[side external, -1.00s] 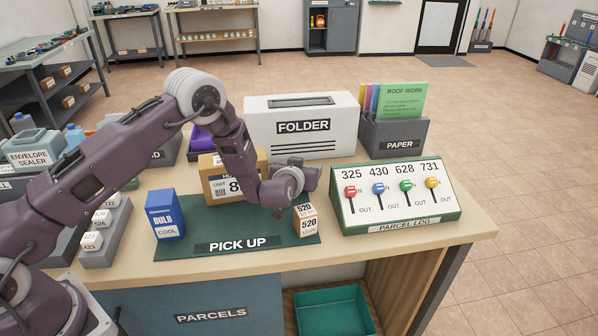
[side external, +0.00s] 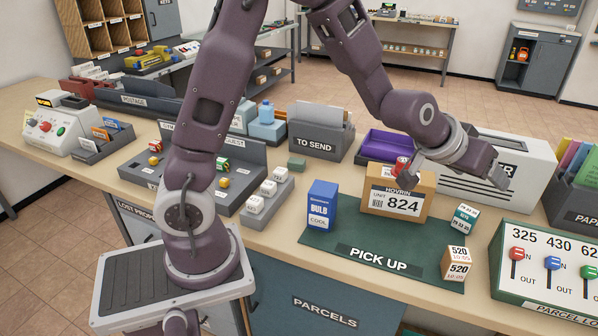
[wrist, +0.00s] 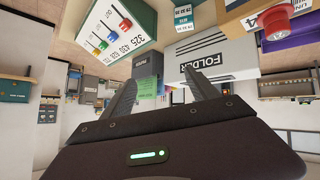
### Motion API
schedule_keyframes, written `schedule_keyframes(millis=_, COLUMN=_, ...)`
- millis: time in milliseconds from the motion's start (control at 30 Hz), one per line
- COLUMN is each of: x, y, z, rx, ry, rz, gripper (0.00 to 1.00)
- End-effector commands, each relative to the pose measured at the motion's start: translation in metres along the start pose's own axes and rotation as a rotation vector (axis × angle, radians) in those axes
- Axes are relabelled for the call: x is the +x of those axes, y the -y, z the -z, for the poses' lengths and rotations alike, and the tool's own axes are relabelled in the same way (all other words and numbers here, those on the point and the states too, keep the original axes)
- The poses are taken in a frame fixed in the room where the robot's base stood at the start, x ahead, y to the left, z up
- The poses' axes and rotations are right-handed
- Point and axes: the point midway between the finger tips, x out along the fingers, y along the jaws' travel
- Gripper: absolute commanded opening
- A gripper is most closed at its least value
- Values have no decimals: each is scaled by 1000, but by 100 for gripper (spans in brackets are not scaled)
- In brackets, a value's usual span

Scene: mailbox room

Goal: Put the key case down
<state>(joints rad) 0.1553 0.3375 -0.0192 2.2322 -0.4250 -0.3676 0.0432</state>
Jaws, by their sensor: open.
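No object here is plainly marked as a key case, so I cannot tell which one it is. My gripper (side external: 460,172) is open above the right rear of the green PICK UP mat (side external: 345,243). A small teal and white box (side external: 465,218) sits on the mat below my gripper. A white and brown 520 box (side external: 456,262) is at the mat's right front. The brown 824 carton (side external: 397,194) has a red knob-like piece (wrist: 277,24) on top.
The blue BULB box (side external: 322,205) stands on the mat's left. The white FOLDER machine (side external: 510,195) is behind my gripper, and the PARCEL LOG panel (side external: 550,262) with levers is at the right. A purple tray (side external: 388,143) lies behind the carton. The mat's middle front is clear.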

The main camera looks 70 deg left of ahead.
Motion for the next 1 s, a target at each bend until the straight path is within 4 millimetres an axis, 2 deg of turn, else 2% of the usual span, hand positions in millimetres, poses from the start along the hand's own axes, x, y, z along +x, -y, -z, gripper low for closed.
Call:
schedule_keyframes(millis=33, x=-44, y=-2, z=6, rx=18, ry=34, rz=-38, gripper=69)
schedule_keyframes(millis=67, x=-71, y=-1, z=2, rx=38, ry=69, rz=-58, gripper=69)
schedule_keyframes(millis=100, x=-107, y=3, z=-7, rx=67, ry=116, rz=-74, gripper=69)
schedule_keyframes(millis=167, x=-159, y=14, z=-29, rx=116, ry=187, rz=-81, gripper=69)
schedule_keyframes(millis=200, x=-190, y=24, z=-46, rx=148, ry=230, rz=-73, gripper=69)
schedule_keyframes(millis=300, x=-249, y=53, z=-91, rx=209, ry=322, rz=-30, gripper=69)
schedule_keyframes(millis=400, x=-283, y=75, z=-126, rx=240, ry=385, rz=18, gripper=69)
schedule_keyframes(millis=533, x=-300, y=88, z=-145, rx=253, ry=422, rz=48, gripper=69)
schedule_keyframes(millis=1000, x=-300, y=88, z=-145, rx=253, ry=425, rz=47, gripper=69)
